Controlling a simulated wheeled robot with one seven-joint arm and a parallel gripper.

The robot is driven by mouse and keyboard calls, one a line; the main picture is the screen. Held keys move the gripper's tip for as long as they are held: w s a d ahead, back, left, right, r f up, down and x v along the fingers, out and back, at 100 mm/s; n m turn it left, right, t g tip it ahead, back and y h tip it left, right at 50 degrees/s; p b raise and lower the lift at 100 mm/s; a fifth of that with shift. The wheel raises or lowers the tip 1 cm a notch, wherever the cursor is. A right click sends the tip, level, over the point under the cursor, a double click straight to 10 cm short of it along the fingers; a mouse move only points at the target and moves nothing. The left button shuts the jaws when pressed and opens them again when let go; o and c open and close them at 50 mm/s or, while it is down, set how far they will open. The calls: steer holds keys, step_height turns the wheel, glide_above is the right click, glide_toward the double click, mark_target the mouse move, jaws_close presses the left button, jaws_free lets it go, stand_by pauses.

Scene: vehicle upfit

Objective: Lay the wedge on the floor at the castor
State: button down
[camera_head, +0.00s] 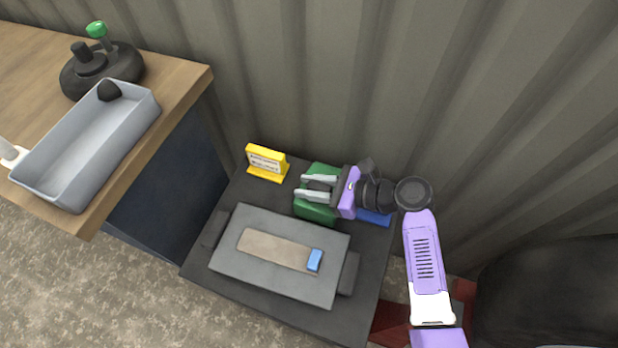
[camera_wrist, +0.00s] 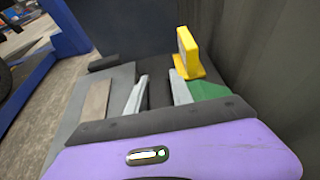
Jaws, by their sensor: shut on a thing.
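My gripper (camera_head: 308,187) is low over the dark top of a small stand, its fingers pointing toward the left. A green piece (camera_head: 314,213) lies directly under and around the fingers; its edge also shows beside the right finger in the wrist view (camera_wrist: 208,91). My gripper is closed with a gap between its fingers, and what lies in the grip is partly hidden; the green piece is the likeliest. I cannot make out a clear wedge shape. A dark wheel (camera_wrist: 4,82) shows at the far left edge of the wrist view, by a blue frame (camera_wrist: 68,28).
A grey board (camera_head: 225,248) with a tan strip and small blue block (camera_head: 315,260) lies beside my gripper. A yellow sign (camera_head: 266,163) stands near the wall. A wooden bench (camera_head: 180,95) holds a grey tray (camera_head: 62,192). Bare floor (camera_head: 120,295) lies at lower left.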

steer(key=shift+w, duration=0.1)
steer(key=shift+f, duration=0.15)
steer(key=c, duration=1.1)
jaws_free()
steer(key=shift+f, duration=0.15)
steer(key=shift+f+b, duration=0.15)
steer(key=shift+b, duration=0.25)
